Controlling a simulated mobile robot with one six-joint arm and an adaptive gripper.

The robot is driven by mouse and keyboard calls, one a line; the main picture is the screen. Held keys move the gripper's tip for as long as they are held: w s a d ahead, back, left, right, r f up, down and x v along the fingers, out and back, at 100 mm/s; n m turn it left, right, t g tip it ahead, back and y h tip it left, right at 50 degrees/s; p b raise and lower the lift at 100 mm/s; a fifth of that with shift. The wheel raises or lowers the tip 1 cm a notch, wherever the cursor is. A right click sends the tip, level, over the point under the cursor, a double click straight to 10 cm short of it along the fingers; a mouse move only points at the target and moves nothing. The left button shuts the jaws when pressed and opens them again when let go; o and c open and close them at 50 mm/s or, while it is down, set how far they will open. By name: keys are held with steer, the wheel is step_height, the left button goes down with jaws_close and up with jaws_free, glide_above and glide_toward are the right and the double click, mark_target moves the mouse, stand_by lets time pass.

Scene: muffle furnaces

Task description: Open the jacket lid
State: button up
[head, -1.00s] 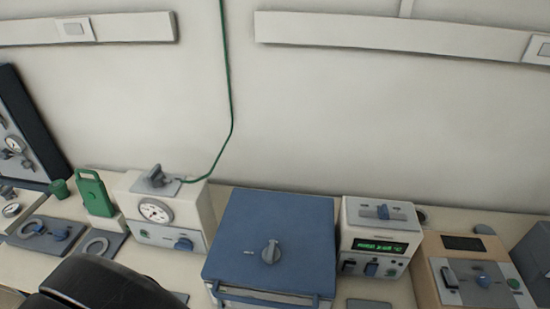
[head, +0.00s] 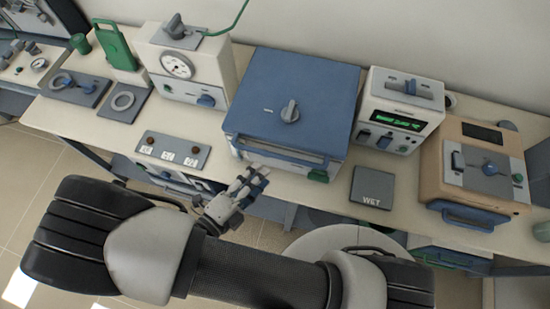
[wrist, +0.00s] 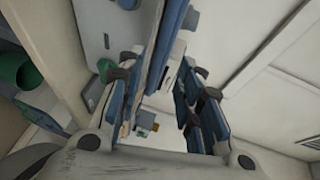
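A blue bar (head: 290,152) runs along the box's front. I take this lid to be the jacket lid. My gripper (head: 250,183) is just in front of the box's lower left front, apart from the lid. In the wrist view my gripper (wrist: 160,105) has its blue-padded fingers spread, with nothing between them. A long blue edge beside the left finger there cannot be told for certain.
A dial unit (head: 185,66) stands left of the box and a unit with a green display (head: 400,108) stands right. A tan unit (head: 478,170) is farther right.

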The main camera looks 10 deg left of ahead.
steer(key=x, duration=0.8)
steer(key=shift+b, duration=0.4)
steer(key=shift+c, duration=0.2)
jaws_close()
